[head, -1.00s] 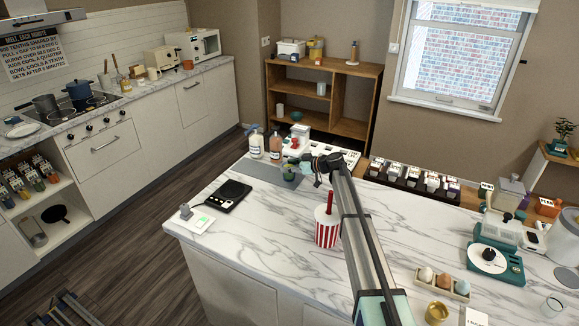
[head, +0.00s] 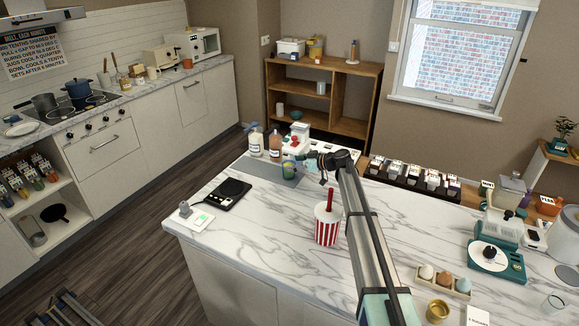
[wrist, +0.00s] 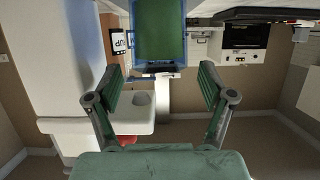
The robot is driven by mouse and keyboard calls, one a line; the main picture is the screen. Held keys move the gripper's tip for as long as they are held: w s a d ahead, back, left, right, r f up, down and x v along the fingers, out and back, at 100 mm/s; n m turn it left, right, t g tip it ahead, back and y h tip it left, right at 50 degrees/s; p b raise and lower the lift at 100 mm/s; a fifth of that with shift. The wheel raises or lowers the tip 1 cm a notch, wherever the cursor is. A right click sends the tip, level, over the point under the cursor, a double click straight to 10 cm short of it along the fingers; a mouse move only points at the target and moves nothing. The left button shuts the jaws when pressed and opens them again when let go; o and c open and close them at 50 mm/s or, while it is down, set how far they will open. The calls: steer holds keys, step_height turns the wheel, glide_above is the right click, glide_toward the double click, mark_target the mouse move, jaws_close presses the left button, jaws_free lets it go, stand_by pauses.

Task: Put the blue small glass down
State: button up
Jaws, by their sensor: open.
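The blue small glass (head: 289,168), with green inside, stands upright on the grey mat (head: 262,170) near the counter's far left part. In the wrist view the glass (wrist: 159,32) shows blue edges around a green middle, beyond my fingertips. My gripper (head: 311,162) is just right of the glass in the head view. In the wrist view my gripper (wrist: 160,84) has its two fingers spread wide apart with nothing between them. The glass appears clear of both fingers.
Two pump bottles (head: 265,143) and a white machine (head: 298,139) stand behind the glass. A black scale (head: 229,194) lies to its left. A red-striped cup (head: 327,229) stands near my arm. Bare marble counter (head: 270,225) lies in front.

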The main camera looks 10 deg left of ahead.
steer(key=b+v, duration=0.2)
steer(key=v, duration=0.7)
steer(key=shift+d+b, duration=0.15)
steer(key=shift+b, duration=0.2)
stand_by(1.3)
